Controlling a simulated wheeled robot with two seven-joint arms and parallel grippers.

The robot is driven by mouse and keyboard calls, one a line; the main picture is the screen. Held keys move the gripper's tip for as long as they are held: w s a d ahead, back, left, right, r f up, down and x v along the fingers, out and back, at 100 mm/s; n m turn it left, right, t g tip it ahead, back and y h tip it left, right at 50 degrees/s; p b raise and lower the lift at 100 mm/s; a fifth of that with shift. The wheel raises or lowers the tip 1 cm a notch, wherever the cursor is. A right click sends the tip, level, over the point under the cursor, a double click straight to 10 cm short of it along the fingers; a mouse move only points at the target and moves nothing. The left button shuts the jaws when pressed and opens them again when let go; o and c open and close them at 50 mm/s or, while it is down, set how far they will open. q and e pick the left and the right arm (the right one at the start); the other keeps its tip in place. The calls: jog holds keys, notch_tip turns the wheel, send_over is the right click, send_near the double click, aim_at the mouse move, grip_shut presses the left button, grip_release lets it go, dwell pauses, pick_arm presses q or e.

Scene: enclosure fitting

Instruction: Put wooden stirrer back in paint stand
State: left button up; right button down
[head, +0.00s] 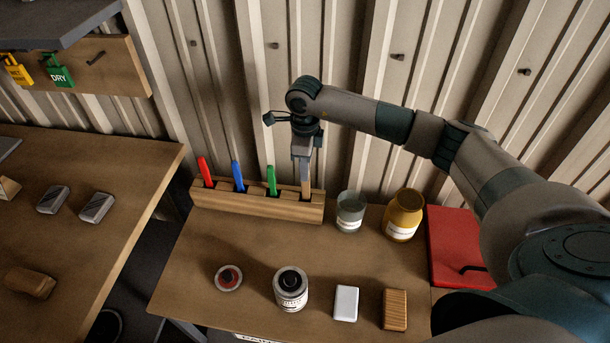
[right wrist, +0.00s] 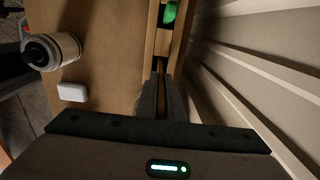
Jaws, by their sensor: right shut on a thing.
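The wooden paint stand (head: 255,206) is a long block at the back of the bench, against the corrugated wall. Red (head: 206,172), blue (head: 238,176) and green (head: 271,180) handled tools stand in its slots. My right gripper (head: 302,157) points down over the stand's right end, shut on the wooden stirrer (head: 306,182). The stirrer is upright, its lower end at the rightmost slot; how deep it sits I cannot tell. In the right wrist view, the fingers (right wrist: 161,92) line up with the stand (right wrist: 150,50) and mostly hide the stirrer. My left gripper is not in view.
A glass jar (head: 350,212) and an amber jar (head: 403,215) stand just right of the stand. A tin (head: 291,289), a round red-centred item (head: 229,278), a white block (head: 346,303) and a ribbed wooden block (head: 395,309) lie nearer. A red case (head: 456,247) is at right.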

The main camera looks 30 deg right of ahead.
notch_tip(320, 180, down, 3)
jog(key=shift+p, duration=0.45)
jog(key=shift+f, duration=0.15)
jog(key=c, duration=1.9)
grip_release()
jog(key=shift+r, duration=0.2)
